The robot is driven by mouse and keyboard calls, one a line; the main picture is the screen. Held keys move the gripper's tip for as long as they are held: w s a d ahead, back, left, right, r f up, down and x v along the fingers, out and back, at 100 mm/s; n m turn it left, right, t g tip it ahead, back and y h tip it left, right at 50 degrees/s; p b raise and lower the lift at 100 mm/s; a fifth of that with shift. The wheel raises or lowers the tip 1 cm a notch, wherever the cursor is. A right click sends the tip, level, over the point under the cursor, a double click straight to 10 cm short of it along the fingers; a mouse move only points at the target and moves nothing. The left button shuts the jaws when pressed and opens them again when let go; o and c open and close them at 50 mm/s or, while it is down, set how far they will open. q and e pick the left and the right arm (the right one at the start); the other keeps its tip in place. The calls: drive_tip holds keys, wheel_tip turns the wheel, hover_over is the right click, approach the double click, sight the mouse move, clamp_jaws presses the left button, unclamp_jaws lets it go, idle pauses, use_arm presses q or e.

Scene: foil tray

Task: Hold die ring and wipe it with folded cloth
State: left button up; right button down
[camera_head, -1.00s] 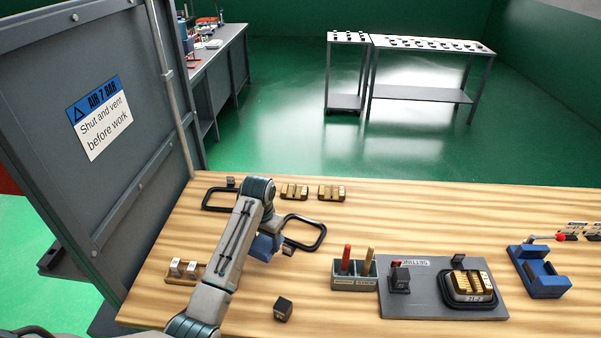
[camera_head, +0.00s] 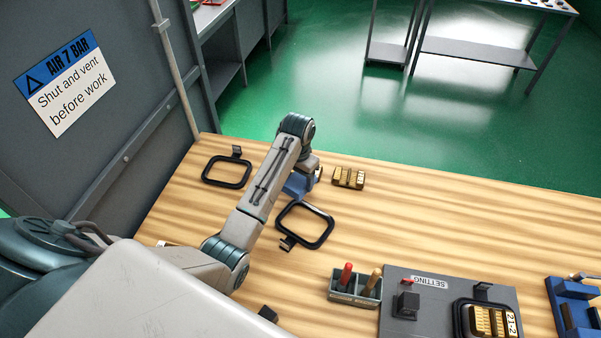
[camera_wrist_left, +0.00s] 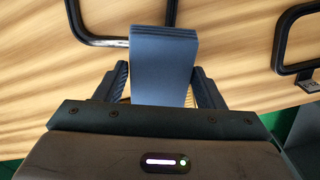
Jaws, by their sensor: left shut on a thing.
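My left gripper (camera_wrist_left: 160,88) is shut on a blue folded cloth (camera_wrist_left: 163,60), whose layered edge shows at its far end. In the head view the cloth (camera_head: 297,186) shows under the wrist, near the back edge of the table. One black die ring (camera_head: 305,224), a rounded square frame with a tab, lies on the wood just in front of the cloth. Another black ring (camera_head: 227,171) lies to the left. A third ring (camera_head: 461,322) sits around brass pieces on the grey setting plate. My right gripper is not in view.
A grey holder (camera_head: 345,293) with red and tan handles, the setting plate (camera_head: 437,283) and a blue fixture (camera_head: 575,310) stand at right. The middle right of the wooden table is clear.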

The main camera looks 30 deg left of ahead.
use_arm(q)
wheel_tip(320, 180, down, 3)
drive_tip(key=shift+s+r, duration=0.15)
drive_tip(key=shift+f, duration=1.15)
drive_tip(key=shift+f+b, duration=0.35)
drive_tip(key=shift+f, duration=0.65)
drive_tip(key=shift+d, duration=0.1)
drive_tip(key=shift+d+r+p, duration=0.15)
drive_tip(key=shift+d+p, duration=0.25)
drive_tip(key=shift+d, duration=0.5)
drive_tip(key=shift+s+d+f, duration=0.1)
drive_tip(key=shift+s+d, duration=0.2)
drive_tip(key=shift+d, duration=1.4)
drive_tip(key=shift+s+d+f, duration=0.1)
drive_tip(key=shift+s+d, duration=0.2)
drive_tip(key=shift+d, duration=1.45)
drive_tip(key=shift+s+d, duration=0.3)
drive_tip(key=shift+d, duration=1.4)
drive_tip(key=shift+w+a+r, duration=0.1)
drive_tip(key=shift+w+a, duration=0.1)
drive_tip(key=shift+a, duration=0.95)
drive_tip(key=shift+w+a, duration=0.2)
drive_tip(key=shift+a, duration=0.9)
drive_tip(key=shift+w+a, duration=0.25)
drive_tip(key=shift+a, duration=1.75)
drive_tip(key=shift+w+a, duration=0.2)
drive_tip(key=shift+a, duration=1.75)
